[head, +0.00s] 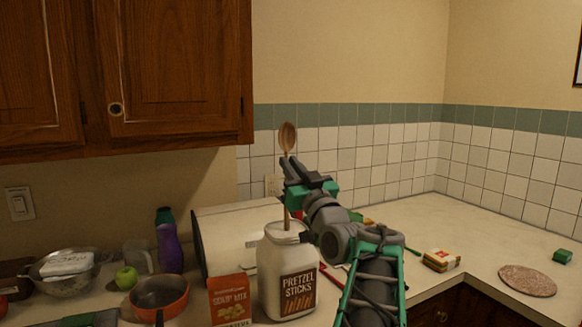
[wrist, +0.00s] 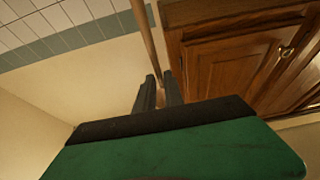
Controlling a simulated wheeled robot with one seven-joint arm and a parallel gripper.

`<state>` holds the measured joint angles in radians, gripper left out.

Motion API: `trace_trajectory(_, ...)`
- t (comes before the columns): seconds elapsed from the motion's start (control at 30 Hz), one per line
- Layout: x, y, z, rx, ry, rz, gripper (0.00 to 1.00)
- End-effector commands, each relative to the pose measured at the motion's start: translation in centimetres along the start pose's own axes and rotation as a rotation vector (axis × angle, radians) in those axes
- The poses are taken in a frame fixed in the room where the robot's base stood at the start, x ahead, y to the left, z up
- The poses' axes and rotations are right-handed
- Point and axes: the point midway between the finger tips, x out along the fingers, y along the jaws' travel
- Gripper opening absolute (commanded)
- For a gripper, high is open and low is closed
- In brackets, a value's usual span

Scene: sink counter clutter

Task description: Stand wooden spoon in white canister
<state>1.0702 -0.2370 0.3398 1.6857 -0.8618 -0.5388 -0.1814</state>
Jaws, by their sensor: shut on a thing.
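The wooden spoon (head: 288,138) stands upright in the head view, bowl up. My gripper (head: 290,172) is shut on its handle below the bowl. In the wrist view the handle (wrist: 146,35) runs up from between the fingertips (wrist: 158,92). The white canister (head: 272,262), labelled "Pretzel Sticks", stands upright on the counter, directly below my gripper in the picture. The handle's lower part reaches down to the canister's mouth. Its lower end is hidden, and I cannot tell how deep it sits or whether it touches the canister.
A soup mix box (head: 229,300) and an orange-red pan (head: 160,294) stand left of the canister. A purple bottle (head: 170,247), a green apple (head: 126,277) and a colander (head: 50,278) are farther left. A small packet (head: 441,260) and a round board (head: 527,281) lie right.

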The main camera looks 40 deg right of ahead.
Motion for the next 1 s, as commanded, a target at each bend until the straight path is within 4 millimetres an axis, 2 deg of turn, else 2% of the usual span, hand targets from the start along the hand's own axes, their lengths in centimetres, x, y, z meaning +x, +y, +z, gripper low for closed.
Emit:
trace_trajectory(0.03, -0.3, 0.0, 0.8, 0.0, 0.0, 0.0, 0.0)
trace_trajectory(1.0, -3.4, -0.1, 8.4, 0.0, 0.0, -0.001, 0.0)
